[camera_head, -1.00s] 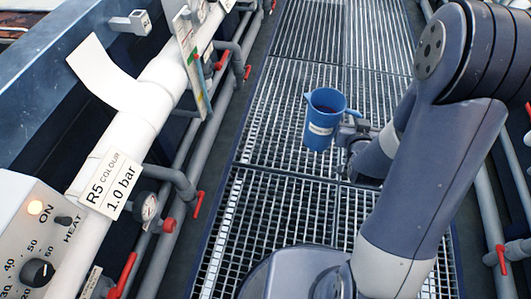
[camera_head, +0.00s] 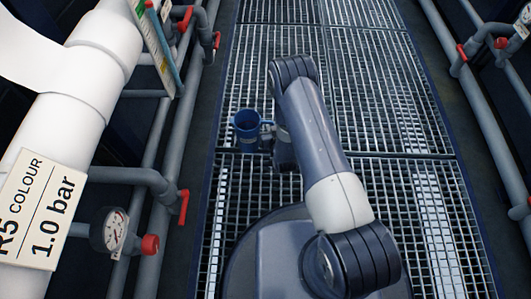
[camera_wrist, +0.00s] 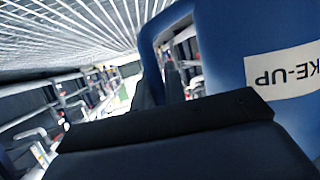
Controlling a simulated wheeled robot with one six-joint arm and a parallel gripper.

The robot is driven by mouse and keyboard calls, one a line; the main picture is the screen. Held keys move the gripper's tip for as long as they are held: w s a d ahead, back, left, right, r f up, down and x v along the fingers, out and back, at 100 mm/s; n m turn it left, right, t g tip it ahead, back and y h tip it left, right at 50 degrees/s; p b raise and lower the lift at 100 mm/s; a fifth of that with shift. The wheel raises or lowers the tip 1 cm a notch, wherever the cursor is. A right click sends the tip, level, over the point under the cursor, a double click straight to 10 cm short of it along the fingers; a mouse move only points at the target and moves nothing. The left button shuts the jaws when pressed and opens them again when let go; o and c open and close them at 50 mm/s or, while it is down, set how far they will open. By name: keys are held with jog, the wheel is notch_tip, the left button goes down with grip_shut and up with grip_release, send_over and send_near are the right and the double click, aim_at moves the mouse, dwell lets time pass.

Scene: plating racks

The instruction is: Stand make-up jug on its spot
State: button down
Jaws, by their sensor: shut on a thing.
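The blue make-up jug (camera_head: 247,126) is held over the grating walkway, left of my arm in the head view. It looks upright, with its open top facing the camera. My gripper (camera_head: 268,134) is shut on the jug at its right side, where the handle is. In the wrist view the jug (camera_wrist: 222,60) fills the right side, with a white label reading "KE-UP" upside down. The dark gripper body (camera_wrist: 165,130) covers the lower part of that view. I cannot make out the jug's spot in these frames.
A white pipe (camera_head: 85,75) with an "R5 COLOUR 1.0 bar" sign (camera_head: 38,210) runs along the left. A pressure gauge (camera_head: 112,230) and a red-handled valve (camera_head: 183,207) stick out beside it. More pipes (camera_head: 495,150) line the right. The grating walkway (camera_head: 370,90) ahead is clear.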

notch_tip(320, 180, down, 11)
jog(key=s+a+b, duration=0.2)
jog(key=shift+s+y, duration=0.2)
jog(key=shift+y, duration=0.1)
jog(key=shift+s+b, duration=0.1)
jog(key=shift+b, duration=0.5)
jog(key=shift+f+b, duration=1.25)
jog(key=shift+f, duration=1.65)
jog(key=c, duration=1.9)
grip_release()
jog(key=o, duration=0.5)
jog(key=shift+o, duration=0.2)
